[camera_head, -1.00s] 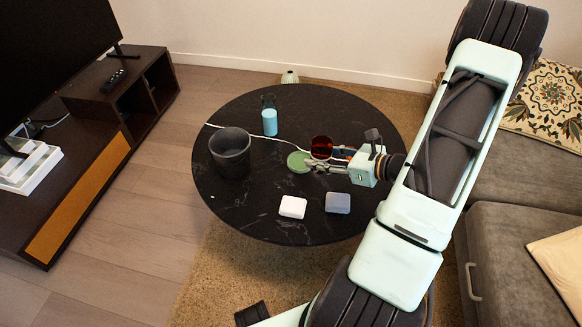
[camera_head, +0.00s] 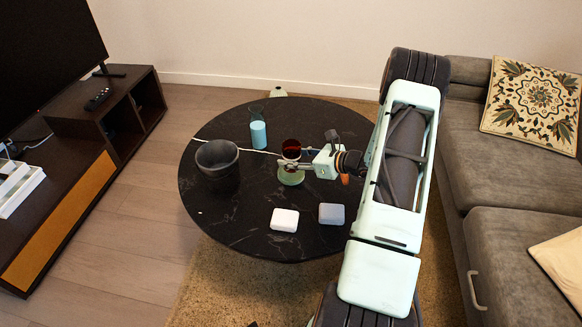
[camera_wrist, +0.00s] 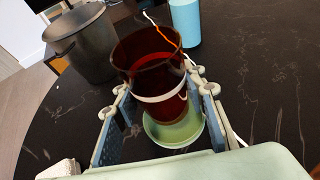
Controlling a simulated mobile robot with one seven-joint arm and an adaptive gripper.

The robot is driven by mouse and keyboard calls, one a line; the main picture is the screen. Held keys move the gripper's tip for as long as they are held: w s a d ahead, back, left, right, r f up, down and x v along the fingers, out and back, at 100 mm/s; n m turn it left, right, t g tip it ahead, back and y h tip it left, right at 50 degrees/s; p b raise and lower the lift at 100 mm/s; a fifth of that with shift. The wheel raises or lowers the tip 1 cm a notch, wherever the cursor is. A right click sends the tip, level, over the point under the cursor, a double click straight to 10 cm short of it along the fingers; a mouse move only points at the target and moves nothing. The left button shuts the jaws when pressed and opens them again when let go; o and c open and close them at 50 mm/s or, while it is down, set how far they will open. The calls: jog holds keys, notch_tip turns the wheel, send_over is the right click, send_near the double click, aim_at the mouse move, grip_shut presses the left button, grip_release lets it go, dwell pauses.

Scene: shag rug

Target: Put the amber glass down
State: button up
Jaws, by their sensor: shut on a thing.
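The amber glass (camera_head: 291,149) is upright in my gripper (camera_head: 299,164), near the middle of the round black table. In the wrist view the glass (camera_wrist: 150,62) stands between the two fingers (camera_wrist: 160,98), which are shut on it. A round green coaster or shallow dish (camera_head: 291,178) lies under the glass; it also shows below it in the wrist view (camera_wrist: 175,132). The glass overlaps the green piece in the picture. I cannot tell whether its base touches it.
A dark pot (camera_head: 217,160) stands left on the table (camera_head: 240,225). A blue bottle (camera_head: 258,134) stands behind, with a white cable (camera_head: 250,150) nearby. White (camera_head: 284,220) and grey (camera_head: 331,214) blocks lie in front. The front left of the table is clear.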

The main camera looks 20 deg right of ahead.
jog(key=shift+w+f+b, duration=0.2)
jog(key=shift+f+b, duration=0.3)
jog(key=shift+f, duration=1.25)
jog(key=shift+f, duration=0.2)
jog(key=o, duration=1.3)
jog(key=shift+r, duration=0.25)
jog(key=p+v, duration=0.3)
jog(key=v, duration=0.9)
